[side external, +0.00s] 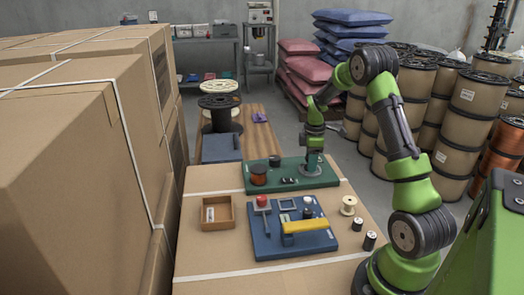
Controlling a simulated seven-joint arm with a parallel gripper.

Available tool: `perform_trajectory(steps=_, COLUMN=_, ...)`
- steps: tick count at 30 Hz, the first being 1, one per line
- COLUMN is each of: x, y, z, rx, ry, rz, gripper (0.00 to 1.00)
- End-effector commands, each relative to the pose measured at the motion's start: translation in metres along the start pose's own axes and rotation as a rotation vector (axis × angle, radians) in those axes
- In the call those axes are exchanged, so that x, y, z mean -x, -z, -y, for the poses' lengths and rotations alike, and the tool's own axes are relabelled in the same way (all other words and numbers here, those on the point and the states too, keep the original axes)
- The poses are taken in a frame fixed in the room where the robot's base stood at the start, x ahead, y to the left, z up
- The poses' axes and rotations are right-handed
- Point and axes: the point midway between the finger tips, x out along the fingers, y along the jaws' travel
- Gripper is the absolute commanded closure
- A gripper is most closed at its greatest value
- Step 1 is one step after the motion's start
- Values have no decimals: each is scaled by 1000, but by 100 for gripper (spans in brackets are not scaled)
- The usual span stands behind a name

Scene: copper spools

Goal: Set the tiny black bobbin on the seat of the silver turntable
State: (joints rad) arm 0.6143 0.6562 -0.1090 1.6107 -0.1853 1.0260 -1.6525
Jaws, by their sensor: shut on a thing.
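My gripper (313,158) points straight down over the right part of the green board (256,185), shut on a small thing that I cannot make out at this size. The silver turntable (311,172) is a pale round disc on that board, directly under my gripper. My fingers cover its middle, so I cannot tell whether the held thing touches the seat. Two small dark bobbins stand on the bench right of the blue board, one (357,224) behind the other (369,241). I cannot tell whether either is the tiny black one.
The green board also carries a copper spool (259,176) and small black parts (289,181). Large cartons (75,160) wall off the left.

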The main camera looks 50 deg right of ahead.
Motion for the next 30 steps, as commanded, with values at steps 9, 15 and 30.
perform_trajectory(steps=9, x=-11, y=1, z=3, rx=10, ry=9, rz=3, gripper=31)
perform_trajectory(steps=15, x=-11, y=2, z=4, rx=10, ry=13, rz=2, gripper=31)
perform_trajectory(steps=30, x=78, y=1, z=0, rx=8, ry=0, rz=1, gripper=31)
